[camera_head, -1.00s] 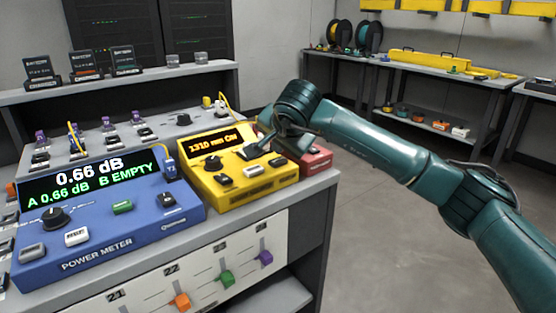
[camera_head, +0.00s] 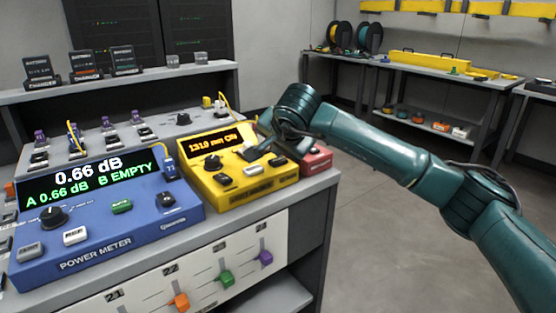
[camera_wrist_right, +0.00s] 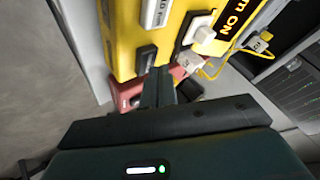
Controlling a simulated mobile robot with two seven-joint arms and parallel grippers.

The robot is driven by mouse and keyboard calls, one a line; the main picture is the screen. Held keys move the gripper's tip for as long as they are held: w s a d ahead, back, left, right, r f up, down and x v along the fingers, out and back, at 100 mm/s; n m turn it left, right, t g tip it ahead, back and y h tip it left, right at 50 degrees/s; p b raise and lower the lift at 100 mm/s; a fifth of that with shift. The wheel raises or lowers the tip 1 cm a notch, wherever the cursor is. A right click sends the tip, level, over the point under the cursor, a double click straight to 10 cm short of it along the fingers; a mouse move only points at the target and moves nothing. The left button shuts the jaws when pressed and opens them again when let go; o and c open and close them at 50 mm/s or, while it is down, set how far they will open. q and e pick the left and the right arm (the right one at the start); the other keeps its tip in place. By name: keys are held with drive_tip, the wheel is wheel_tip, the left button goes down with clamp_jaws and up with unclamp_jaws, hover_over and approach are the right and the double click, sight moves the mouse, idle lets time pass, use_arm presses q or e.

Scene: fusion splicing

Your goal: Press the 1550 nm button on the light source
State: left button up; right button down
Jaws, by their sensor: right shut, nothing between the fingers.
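The yellow light source (camera_head: 230,197) stands on the bench right of the blue power meter. Its display (camera_head: 213,146) reads 1310 nm ON. In the right wrist view the shut fingers (camera_wrist_right: 157,85) point at the yellow panel (camera_wrist_right: 127,38), close to a dark button (camera_wrist_right: 146,58). I cannot tell whether they touch it. My left gripper is not in view.
The blue power meter (camera_head: 110,236) shows 0.66 dB. A red box (camera_head: 316,161) sits right of the light source, beside my right wrist. A yellow cable (camera_head: 226,101) rises behind the light source. Colored sliders line the bench front. The floor to the right is clear.

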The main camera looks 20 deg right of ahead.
sight(278, 162)
drive_tip(key=shift+f+b, duration=0.3)
drive_tip(key=shift+f, duration=0.2)
idle(0.3)
drive_tip(key=shift+r, duration=0.1)
drive_tip(key=shift+r+p, duration=0.6)
drive_tip(key=shift+r, duration=0.2)
drive_tip(key=shift+r+p, duration=1.8)
drive_tip(key=shift+r, duration=0.75)
